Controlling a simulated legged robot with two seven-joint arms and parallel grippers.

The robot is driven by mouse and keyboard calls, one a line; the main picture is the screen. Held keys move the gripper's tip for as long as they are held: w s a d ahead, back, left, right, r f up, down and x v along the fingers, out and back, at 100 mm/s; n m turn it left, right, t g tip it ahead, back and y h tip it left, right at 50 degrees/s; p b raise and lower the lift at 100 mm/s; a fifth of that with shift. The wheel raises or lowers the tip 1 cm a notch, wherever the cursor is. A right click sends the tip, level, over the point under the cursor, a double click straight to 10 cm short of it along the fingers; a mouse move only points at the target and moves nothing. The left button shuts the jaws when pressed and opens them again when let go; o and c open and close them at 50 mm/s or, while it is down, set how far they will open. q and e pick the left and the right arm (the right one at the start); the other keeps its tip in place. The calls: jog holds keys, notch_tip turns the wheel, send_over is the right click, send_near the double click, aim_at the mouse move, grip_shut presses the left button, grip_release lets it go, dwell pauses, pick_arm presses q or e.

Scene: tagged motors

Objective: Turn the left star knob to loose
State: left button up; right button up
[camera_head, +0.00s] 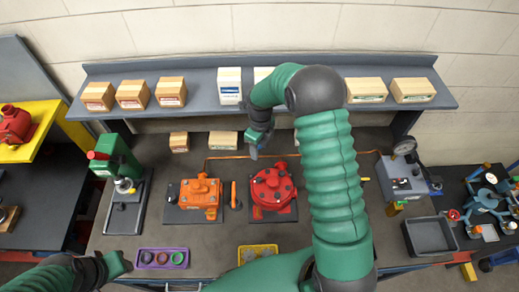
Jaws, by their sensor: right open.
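An orange motor (201,194) stands on a dark plate on the bench, left of centre. A red round motor (273,188) stands on a plate to its right. Small knob-like parts sit on both motors, too small to tell which is a star knob or how it is turned. My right gripper (253,152) is open and appears empty, pointing down behind and between the two motors, apart from both. My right arm crosses the picture and hides the bench right of the red motor. My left gripper (120,264) is at the lower left, by the bench's front edge; its fingers are unclear.
A purple tray (163,258) with rings and a yellow tray (258,252) lie at the front. A green press (120,165) stands left, a gauge unit (402,180) and grey bin (430,236) right. An orange cable (228,157) runs behind the motors. A shelf (200,110) with boxes overhangs the back.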

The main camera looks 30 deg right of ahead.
pick_arm(q)
jog(key=shift+a+f, duration=0.15)
jog(key=shift+a, duration=0.3)
pick_arm(e)
jog(key=shift+a+r, duration=0.1)
jog(key=shift+a, duration=0.3)
pick_arm(q)
jog(key=s+b+x, duration=0.1)
jog(key=b+x, duration=0.5)
jog(key=shift+s+f, duration=0.15)
jog(key=shift+f, duration=0.15)
pick_arm(e)
notch_tip(320, 180, up, 17)
pick_arm(q)
jog(key=shift+d, duration=0.15)
